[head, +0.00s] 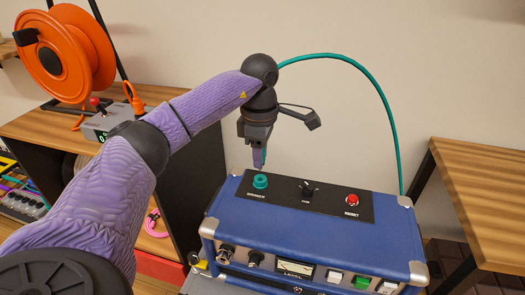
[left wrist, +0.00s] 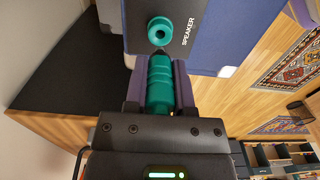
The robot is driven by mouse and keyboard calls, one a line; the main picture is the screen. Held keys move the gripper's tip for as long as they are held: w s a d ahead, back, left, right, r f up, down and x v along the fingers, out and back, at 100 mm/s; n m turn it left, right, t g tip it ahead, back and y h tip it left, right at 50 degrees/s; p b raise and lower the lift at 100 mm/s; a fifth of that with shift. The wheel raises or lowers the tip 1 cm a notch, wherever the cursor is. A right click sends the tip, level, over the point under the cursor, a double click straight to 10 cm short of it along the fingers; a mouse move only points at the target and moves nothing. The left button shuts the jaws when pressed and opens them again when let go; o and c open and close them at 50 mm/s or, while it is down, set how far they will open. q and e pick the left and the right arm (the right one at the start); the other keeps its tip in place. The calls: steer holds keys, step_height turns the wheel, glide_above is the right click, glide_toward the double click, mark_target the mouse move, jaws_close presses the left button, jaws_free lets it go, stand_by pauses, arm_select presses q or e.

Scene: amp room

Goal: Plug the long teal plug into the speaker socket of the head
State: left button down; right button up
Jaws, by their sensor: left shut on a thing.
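The blue amp head (head: 310,230) has a dark top panel with a teal speaker socket (head: 260,181) at its left end. My left gripper (head: 259,160) is above and just behind the socket, pointing down. In the left wrist view it is shut on the long teal plug (left wrist: 160,85), whose dark tip points at the speaker socket (left wrist: 160,30) and looks close to it. I cannot tell whether tip and socket touch. A teal cable (head: 375,85) arcs from behind the gripper down behind the amp. My right gripper is not in view.
The panel also carries a black knob (head: 306,187) and a red reset button (head: 352,199). An orange cable reel (head: 75,50) and a small grey box (head: 108,122) stand on the left shelf. A wooden table (head: 490,190) is at the right.

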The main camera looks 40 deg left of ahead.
arm_select(q)
step_height(320, 180, down, 2)
steer(key=shift+f+b, duration=0.15)
steer(key=shift+b, duration=0.6)
steer(key=shift+r+p, duration=0.3)
steer(key=shift+r, duration=0.05)
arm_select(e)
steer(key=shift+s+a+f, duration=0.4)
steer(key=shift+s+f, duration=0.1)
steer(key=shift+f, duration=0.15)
arm_select(q)
steer(key=shift+p, duration=0.3)
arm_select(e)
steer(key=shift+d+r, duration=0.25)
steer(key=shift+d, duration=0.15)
arm_select(q)
steer(key=shift+f, duration=0.1)
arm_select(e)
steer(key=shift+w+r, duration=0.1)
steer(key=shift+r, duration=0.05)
arm_select(q)
steer(key=shift+f, duration=0.15)
